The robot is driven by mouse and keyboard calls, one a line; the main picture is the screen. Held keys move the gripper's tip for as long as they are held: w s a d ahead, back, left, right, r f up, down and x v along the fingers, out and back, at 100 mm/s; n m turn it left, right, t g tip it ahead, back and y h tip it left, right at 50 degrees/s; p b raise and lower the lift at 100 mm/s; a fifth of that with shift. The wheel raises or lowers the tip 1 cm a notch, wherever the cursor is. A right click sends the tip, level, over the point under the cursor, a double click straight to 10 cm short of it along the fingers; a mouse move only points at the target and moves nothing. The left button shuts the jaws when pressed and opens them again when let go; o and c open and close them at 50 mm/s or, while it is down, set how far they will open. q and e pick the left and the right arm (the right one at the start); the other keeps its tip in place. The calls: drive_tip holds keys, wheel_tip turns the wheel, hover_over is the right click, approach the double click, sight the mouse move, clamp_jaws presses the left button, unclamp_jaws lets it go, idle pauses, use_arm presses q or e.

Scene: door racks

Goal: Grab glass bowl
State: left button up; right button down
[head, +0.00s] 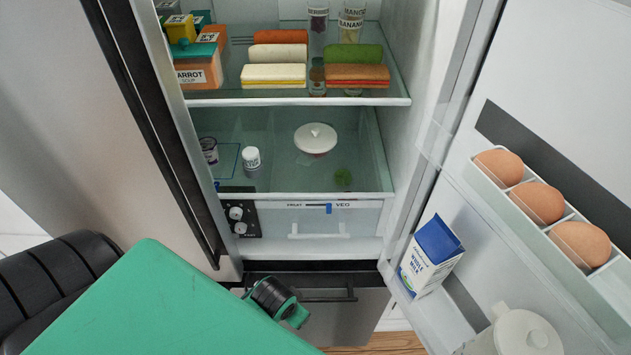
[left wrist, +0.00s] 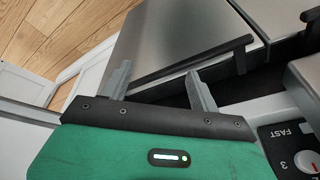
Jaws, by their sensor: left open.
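A round dish with a white lid and centre knob (head: 316,138) stands on the lower compartment shelf of the open fridge. It may be the glass bowl; its body is mostly hidden under the lid. My left gripper (left wrist: 158,72) shows in the left wrist view, with two grey fingers apart and nothing between them. It is in front of the fridge's lower metal drawer, below the shelves and apart from the dish. In the head view my green left arm comes in from the lower left; the fingers are hidden. My right gripper is not in view.
The upper shelf (head: 300,101) holds food boxes. The open door at right holds eggs (head: 538,202), milk (head: 431,257) and a white jug (head: 515,333).

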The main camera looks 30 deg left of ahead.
use_arm(q)
wheel_tip(320, 180, up, 8)
drive_tip(key=p, duration=0.2)
wheel_tip(320, 180, up, 22)
drive_tip(key=n+t+p, duration=0.1)
drive_tip(key=n+p, duration=0.1)
drive_tip(key=n, duration=0.2)
hover_over(304, 160)
drive_tip(key=s, duration=0.3)
drive_tip(key=shift+w+a+y, duration=0.25)
drive_tip(key=shift+y, duration=0.05)
drive_tip(key=p+x, duration=0.2)
drive_tip(key=x, duration=0.1)
drive_tip(key=p+x, duration=0.1)
drive_tip(key=x, duration=0.1)
drive_tip(key=shift+w+d+f+p, duration=0.15)
drive_tip(key=shift+w+d+p, duration=0.15)
drive_tip(key=shift+d, duration=0.1)
drive_tip(key=shift+w+f, duration=0.2)
drive_tip(key=shift+f, duration=0.3)
drive_tip(key=c, duration=1.3)
drive_tip(key=shift+t, duration=0.3)
clamp_jaws()
